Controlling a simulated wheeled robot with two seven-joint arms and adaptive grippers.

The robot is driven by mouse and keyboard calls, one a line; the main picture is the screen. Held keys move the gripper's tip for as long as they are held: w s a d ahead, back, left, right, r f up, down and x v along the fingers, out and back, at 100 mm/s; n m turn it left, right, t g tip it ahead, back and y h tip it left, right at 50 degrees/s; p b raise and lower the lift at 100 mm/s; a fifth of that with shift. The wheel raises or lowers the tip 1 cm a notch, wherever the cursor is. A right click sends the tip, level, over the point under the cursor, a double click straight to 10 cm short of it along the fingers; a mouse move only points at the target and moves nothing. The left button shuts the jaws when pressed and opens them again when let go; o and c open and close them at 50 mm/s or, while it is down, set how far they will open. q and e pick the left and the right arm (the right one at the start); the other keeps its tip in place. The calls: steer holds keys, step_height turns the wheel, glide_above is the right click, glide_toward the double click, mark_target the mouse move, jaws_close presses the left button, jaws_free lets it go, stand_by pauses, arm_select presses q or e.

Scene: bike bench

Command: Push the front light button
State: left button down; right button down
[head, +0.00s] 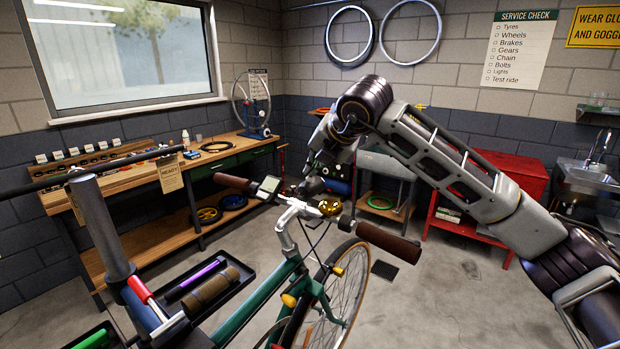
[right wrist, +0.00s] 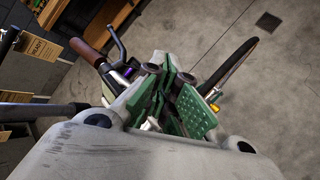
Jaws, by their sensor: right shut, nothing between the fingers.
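The bicycle (head: 270,299) has a green frame. Its silver stem and handlebar (head: 290,215) carry brown grips, a small display (head: 268,188) and a brass bell (head: 330,207). My right gripper (head: 311,186) is at the handlebar's far side, between the display and the bell in the picture. Its green-padded fingers are shut and empty in the right wrist view (right wrist: 172,88). There, one brown grip (right wrist: 89,53) is to the left of the fingers. I cannot make out the front light or its button; the gripper covers that area. My left gripper is not in view.
A repair stand (head: 100,225) with a tool tray (head: 245,277) stands at the left. A wooden workbench (head: 130,178) runs along the window wall. A red cabinet (head: 505,187) and a sink (head: 585,175) are behind my right arm.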

mark_target(314, 177)
steer(key=shift+f, duration=0.15)
stand_by(0.5)
steer(key=shift+r, duration=0.55)
steer(key=shift+r, duration=0.15)
steer(key=shift+r+p, duration=1.3)
steer(key=shift+r, duration=1.6)
